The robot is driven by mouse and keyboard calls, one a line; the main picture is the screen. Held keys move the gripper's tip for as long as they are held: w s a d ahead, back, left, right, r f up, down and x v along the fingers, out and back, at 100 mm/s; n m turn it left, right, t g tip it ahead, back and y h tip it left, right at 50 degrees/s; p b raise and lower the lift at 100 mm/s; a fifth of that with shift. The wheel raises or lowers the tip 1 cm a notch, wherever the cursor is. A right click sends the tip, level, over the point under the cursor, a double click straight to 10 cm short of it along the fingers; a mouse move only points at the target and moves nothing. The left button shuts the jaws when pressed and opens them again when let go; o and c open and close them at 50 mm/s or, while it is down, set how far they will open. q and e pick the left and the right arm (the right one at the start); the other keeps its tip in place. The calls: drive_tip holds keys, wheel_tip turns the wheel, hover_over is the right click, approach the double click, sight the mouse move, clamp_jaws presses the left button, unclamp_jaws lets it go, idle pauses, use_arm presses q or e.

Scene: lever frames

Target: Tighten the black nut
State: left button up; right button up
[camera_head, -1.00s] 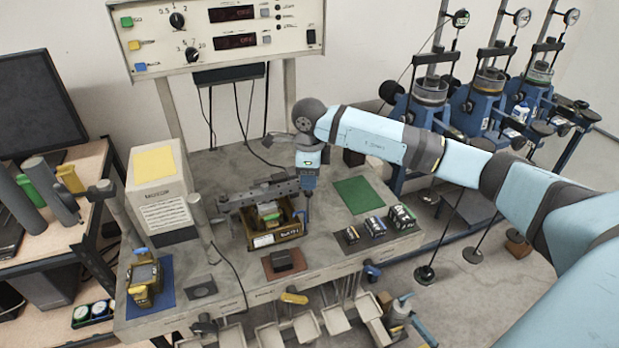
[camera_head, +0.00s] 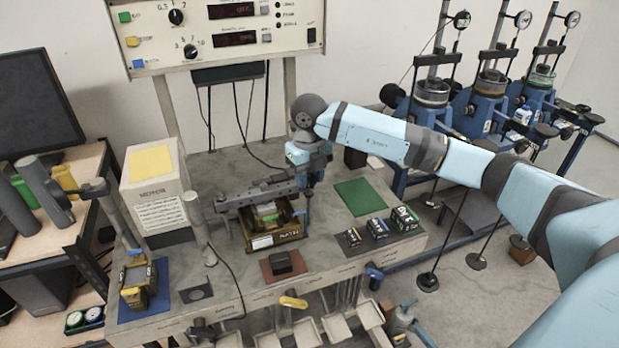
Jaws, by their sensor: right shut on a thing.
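My right gripper (camera_head: 302,188) points down at the right end of a dark grey crossbar (camera_head: 255,194). The gripper is shut, with its fingers close around a small part at that end, seemingly the black nut. The nut is hidden by the gripper and too small to make out. A thin dark rod shows just below the fingers. The crossbar lies level over an open brown box (camera_head: 272,236) with a greenish block in it, on the grey bench (camera_head: 225,270). My left gripper is out of view.
A grey post (camera_head: 197,225) stands left of the box. A white motor housing (camera_head: 158,195) is further left. A green mat (camera_head: 360,197) and several small dark blocks lie to the right. A dark block (camera_head: 281,262) sits on a brown mat in front.

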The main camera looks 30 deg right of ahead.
drive_tip(key=m, duration=0.5)
idle(0.5)
drive_tip(key=o, duration=0.9)
drive_tip(key=shift+o, duration=0.2)
wheel_tip(320, 180, up, 14)
drive_tip(key=b, duration=0.2)
